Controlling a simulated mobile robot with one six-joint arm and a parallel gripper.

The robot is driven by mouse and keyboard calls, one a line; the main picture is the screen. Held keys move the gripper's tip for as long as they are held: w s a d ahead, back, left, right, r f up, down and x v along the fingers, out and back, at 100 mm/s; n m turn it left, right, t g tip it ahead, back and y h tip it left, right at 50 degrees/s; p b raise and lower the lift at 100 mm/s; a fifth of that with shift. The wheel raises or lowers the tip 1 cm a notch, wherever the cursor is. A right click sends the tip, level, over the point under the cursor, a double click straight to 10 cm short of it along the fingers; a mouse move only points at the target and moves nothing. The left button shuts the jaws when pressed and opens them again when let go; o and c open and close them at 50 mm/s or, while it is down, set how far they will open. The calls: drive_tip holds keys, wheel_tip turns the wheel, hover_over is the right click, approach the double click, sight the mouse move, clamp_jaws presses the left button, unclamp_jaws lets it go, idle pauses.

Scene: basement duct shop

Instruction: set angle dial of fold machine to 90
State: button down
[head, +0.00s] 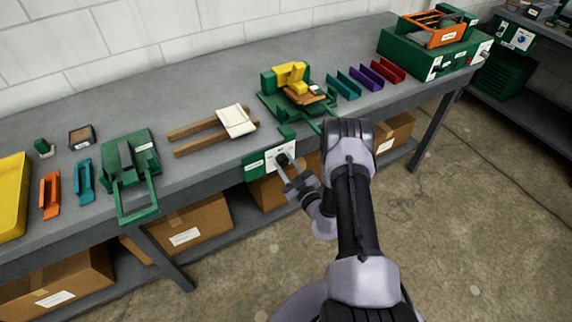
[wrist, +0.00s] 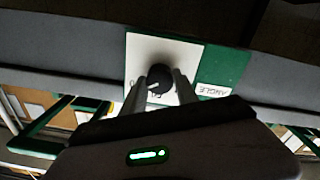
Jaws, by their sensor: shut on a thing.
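The angle dial (wrist: 158,80) is a round black knob with a white pointer line on a white plate (wrist: 139,50). A green panel with an upside-down "ANGLE" label (wrist: 213,91) is beside it in the wrist view. The pointer points left and slightly down in that view; the scale numbers are mostly hidden. My gripper (wrist: 158,84) is shut on the dial, one finger on each side. In the head view the dial (head: 282,159) is on the front edge of the bench, under the green and yellow fold machine (head: 290,91), with my gripper (head: 285,167) at it.
The grey bench (head: 215,80) carries a green frame tool (head: 124,165), wooden rails with a white pad (head: 236,121), and coloured channels (head: 367,78). Cardboard boxes (head: 190,235) stand on the shelf below. The floor (head: 470,200) on the right is clear.

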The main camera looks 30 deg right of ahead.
drive_tip(key=shift+m, duration=0.3)
drive_tip(key=c, duration=0.9)
unclamp_jaws()
drive_tip(key=shift+c, duration=0.2)
drive_tip(key=shift+s, duration=0.15)
drive_tip(key=s+p, duration=0.3)
drive_tip(key=s, duration=1.4)
drive_tip(key=shift+d+f, duration=0.2)
drive_tip(key=shift+s, duration=0.1)
